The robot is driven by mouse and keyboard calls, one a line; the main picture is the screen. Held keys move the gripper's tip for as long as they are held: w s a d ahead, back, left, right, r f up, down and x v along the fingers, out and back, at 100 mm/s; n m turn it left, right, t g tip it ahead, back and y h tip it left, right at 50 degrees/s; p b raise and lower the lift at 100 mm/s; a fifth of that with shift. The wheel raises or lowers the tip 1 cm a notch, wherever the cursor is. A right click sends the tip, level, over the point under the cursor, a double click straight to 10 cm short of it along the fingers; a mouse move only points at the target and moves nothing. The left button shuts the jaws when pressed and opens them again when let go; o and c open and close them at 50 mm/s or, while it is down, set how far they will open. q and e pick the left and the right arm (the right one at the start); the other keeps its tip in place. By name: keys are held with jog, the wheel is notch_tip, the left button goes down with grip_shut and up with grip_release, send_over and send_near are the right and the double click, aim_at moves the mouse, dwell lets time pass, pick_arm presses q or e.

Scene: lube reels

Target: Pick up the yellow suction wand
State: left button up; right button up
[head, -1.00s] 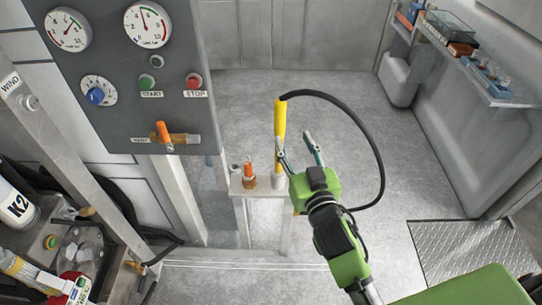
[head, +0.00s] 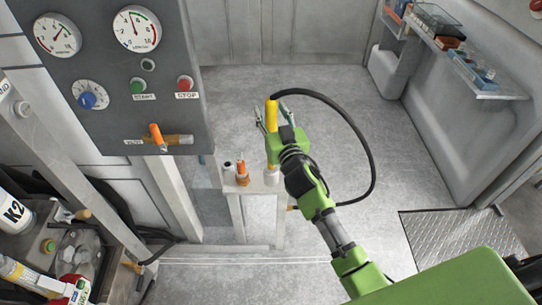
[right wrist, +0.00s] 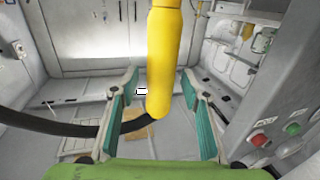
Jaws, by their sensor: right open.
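The yellow suction wand (head: 271,116) stands upright at a small white stand (head: 246,188) in the head view, with a black hose curving from its top. My right gripper (head: 271,108) is open, with its fingers on either side of the wand's upper part. In the right wrist view the wand (right wrist: 164,55) comes down from the top edge between the open teal-padded fingers of the gripper (right wrist: 160,78), with gaps on both sides. My left gripper is not in view.
An orange-tipped nozzle (head: 242,172) stands on the stand left of the wand. A grey gauge panel (head: 115,85) with buttons and a valve is at the upper left. The black hose (head: 367,160) loops right of my arm. Open grey floor lies behind.

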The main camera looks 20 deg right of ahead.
grip_shut()
jog(key=shift+r, duration=0.1)
jog(key=shift+w+r, duration=0.1)
notch_tip(320, 180, up, 10)
jog(key=shift+f+p, duration=0.1)
jog(key=shift+p, duration=0.25)
dwell(0.3)
